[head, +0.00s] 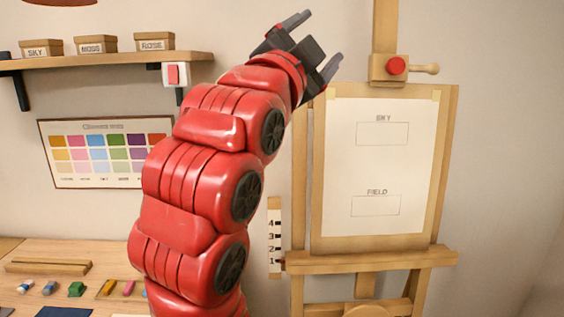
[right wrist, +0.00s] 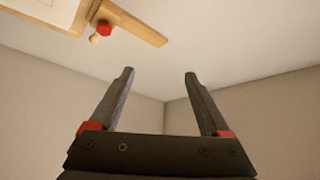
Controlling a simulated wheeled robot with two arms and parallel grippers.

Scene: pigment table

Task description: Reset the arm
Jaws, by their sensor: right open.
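My right arm (head: 195,190) is red and rises through the middle of the head view, bending toward the upper right. My right gripper (head: 318,38) is at its top end, open and empty, up in the air near the easel's top. In the right wrist view the right gripper's two dark fingers (right wrist: 158,75) stand wide apart with only bare wall and ceiling between them. My left gripper is not in view.
A wooden easel (head: 448,170) holds a sheet marked SKY and FIELD (head: 380,165), right of the arm. A shelf (head: 110,60) with labelled boxes is at upper left. A colour chart (head: 85,155) hangs below it. Pigment pieces lie on the table (head: 30,250).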

